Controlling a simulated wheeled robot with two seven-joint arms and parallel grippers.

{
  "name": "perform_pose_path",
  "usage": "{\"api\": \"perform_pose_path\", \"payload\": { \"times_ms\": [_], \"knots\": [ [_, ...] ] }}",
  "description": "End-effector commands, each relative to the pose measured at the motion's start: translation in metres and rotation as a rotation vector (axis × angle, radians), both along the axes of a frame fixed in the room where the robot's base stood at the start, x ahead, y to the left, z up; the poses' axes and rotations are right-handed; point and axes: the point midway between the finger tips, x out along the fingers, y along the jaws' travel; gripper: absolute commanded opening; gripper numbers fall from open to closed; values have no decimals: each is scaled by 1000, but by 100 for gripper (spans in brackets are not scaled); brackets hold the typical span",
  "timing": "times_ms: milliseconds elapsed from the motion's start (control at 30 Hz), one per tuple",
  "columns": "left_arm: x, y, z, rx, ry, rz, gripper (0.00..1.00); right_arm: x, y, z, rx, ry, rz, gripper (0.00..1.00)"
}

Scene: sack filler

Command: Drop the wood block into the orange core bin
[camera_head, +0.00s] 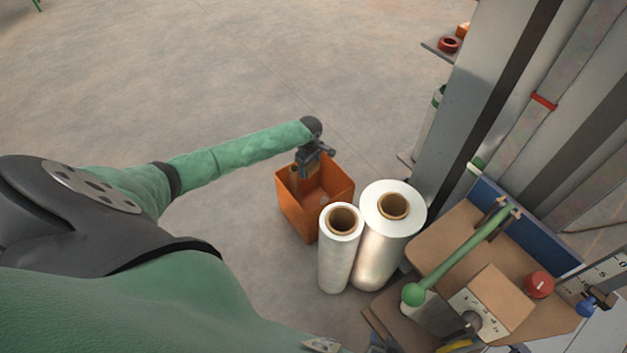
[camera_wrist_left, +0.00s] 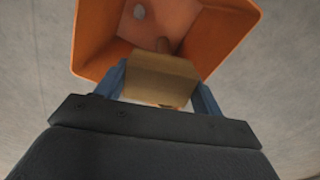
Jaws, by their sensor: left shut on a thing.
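The orange core bin (camera_head: 298,218) stands on the floor left of two wrapped rolls. My left arm reaches over it from the left. My left gripper (camera_head: 300,172) points down at the bin's far left part. In the left wrist view the gripper (camera_wrist_left: 160,88) is shut on the tan wood block (camera_wrist_left: 158,78), with one blue finger on each side. The orange bin (camera_wrist_left: 228,40) shows beyond the block, its opening facing the camera. A small pale thing and a brownish thing lie inside it.
Two white film rolls (camera_head: 340,255) (camera_head: 385,245) stand upright close to the bin's right side. A bench (camera_head: 450,235) with a green lever (camera_head: 460,258) and a red knob (camera_head: 539,285) is at the right. Grey machine columns rise behind it. The floor (camera_head: 200,80) at the left and back is clear.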

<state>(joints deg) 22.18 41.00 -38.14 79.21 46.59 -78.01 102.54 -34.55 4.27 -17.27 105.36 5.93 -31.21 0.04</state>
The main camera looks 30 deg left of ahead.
Motion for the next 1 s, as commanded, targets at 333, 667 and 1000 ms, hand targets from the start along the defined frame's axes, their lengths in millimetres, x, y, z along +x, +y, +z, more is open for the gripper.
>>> {"api": "perform_pose_path", "payload": {
  "times_ms": [333,667,1000],
  "knots": [
    [0,0,-8,0,0,0,44,0,0,-10,0,-2,-1,36],
    [0,0,-8,0,0,0,93,0,0,-10,0,-1,-2,36],
    [0,0,-3,0,-1,0,93,0,0,-9,1,-1,-1,36]
  ]
}}
